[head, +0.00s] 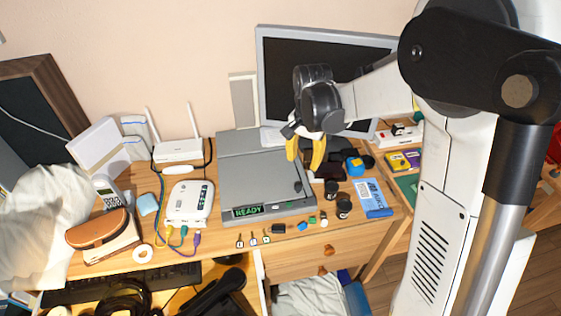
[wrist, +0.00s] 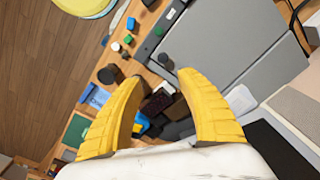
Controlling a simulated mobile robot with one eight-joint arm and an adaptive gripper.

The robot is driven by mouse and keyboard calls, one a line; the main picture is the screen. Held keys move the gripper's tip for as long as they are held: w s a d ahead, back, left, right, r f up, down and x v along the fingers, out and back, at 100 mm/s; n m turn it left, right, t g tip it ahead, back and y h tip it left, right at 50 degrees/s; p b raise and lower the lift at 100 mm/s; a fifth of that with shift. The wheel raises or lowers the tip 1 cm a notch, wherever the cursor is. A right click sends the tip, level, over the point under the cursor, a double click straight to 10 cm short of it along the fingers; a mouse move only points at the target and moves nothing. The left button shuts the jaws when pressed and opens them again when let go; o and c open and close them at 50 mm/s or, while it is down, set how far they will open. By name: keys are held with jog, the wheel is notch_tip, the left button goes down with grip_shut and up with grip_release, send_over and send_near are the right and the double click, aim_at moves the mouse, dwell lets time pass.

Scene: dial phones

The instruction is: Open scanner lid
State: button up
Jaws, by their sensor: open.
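The grey scanner (head: 250,176) lies flat on the wooden desk, with a green "READY" display (head: 248,210) on its front edge. Its lid looks shut. A small dark knob (head: 298,187) sits near its right front; the knob also shows in the wrist view (wrist: 166,61). My gripper (head: 305,158) is open and empty, with two yellow fingers, above the scanner's right side. In the wrist view my gripper (wrist: 156,76) has its fingertips spread near the scanner's edge, the grey lid (wrist: 215,42) beyond the right finger. I see no contact with the lid.
A monitor (head: 300,62) stands behind the scanner. Dark jars (head: 344,206), a blue box (head: 369,194) and other small items crowd its right. Small coloured blocks and keys lie along the front edge. A white router (head: 178,150) and a white cable box (head: 190,203) stand left.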

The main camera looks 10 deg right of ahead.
aim_at(298, 186)
jog(key=shift+m, duration=0.3)
jog(key=f+b, duration=0.1)
jog(key=f, duration=0.3)
jog(key=f+b, duration=0.1)
jog(key=f, duration=0.3)
jog(key=w+f+b, duration=0.1)
jog(key=f, duration=0.4)
jog(key=shift+a+f+b, duration=0.1)
jog(key=shift+a+b, duration=0.2)
jog(key=shift+b, duration=0.1)
grip_shut()
